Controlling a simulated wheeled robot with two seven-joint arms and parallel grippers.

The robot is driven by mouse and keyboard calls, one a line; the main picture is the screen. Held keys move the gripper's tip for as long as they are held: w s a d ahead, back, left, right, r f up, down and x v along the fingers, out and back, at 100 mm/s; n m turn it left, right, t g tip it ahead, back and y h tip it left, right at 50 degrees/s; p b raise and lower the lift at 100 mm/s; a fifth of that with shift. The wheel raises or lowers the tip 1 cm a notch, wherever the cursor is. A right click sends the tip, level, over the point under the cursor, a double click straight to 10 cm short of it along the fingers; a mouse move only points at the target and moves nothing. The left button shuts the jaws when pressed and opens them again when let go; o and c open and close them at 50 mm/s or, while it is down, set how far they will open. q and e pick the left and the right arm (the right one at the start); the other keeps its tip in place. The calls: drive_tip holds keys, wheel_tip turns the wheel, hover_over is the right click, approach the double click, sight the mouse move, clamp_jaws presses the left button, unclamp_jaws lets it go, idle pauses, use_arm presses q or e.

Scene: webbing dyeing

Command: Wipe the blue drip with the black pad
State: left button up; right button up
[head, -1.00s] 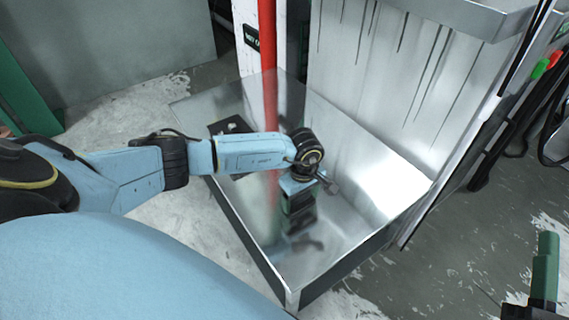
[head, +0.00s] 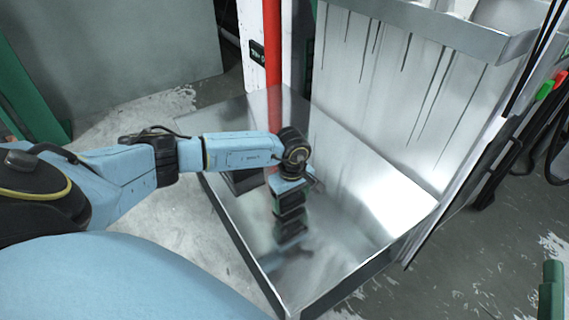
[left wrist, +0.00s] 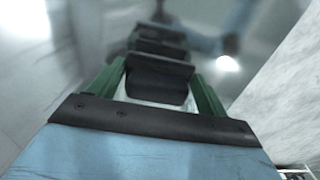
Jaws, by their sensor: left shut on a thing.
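My left gripper (head: 289,213) points down over the shiny metal tray (head: 235,225). Its green fingers are closed on a black block, the black pad (left wrist: 158,80), seen between them in the left wrist view. In the head view the gripper and its mirror image run together, so I cannot tell if the pad touches the tray. I cannot make out a blue drip in either view; arm, gripper or glare may hide it. A green part at the lower right edge may be my right gripper (head: 551,290); it is cut off, its opening unclear.
A dark block or holder (head: 244,182) lies on the tray, mostly under my left forearm. Behind the tray stands a pale panel (head: 390,110) with dark vertical streaks. A red pipe (head: 272,45) rises at the back. Hoses hang at the right. The tray's right part is clear.

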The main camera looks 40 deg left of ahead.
use_arm(q)
drive_tip(key=shift+r+p, duration=0.4)
drive_tip(key=shift+r, duration=0.5)
drive_tip(key=shift+r+p, duration=0.3)
drive_tip(key=shift+p, duration=0.25)
drive_tip(key=shift+r+p, duration=0.35)
drive_tip(key=shift+r, duration=0.1)
drive_tip(key=shift+r+p, duration=0.35)
drive_tip(key=shift+r, duration=0.4)
drive_tip(key=shift+r+p, duration=0.6)
drive_tip(key=shift+p, duration=0.15)
use_arm(e)
drive_tip(key=s+d+f+g+h, duration=0.2)
drive_tip(key=s+f+g, duration=0.1)
drive_tip(key=f+g, duration=0.3)
drive_tip(key=s+d+f+g+h, duration=0.2)
drive_tip(key=f+g, duration=0.5)
drive_tip(key=f, duration=0.4)
drive_tip(key=shift+s+d+m+h, duration=0.4)
drive_tip(key=shift+s+d, duration=0.45)
drive_tip(key=shift+s, duration=0.1)
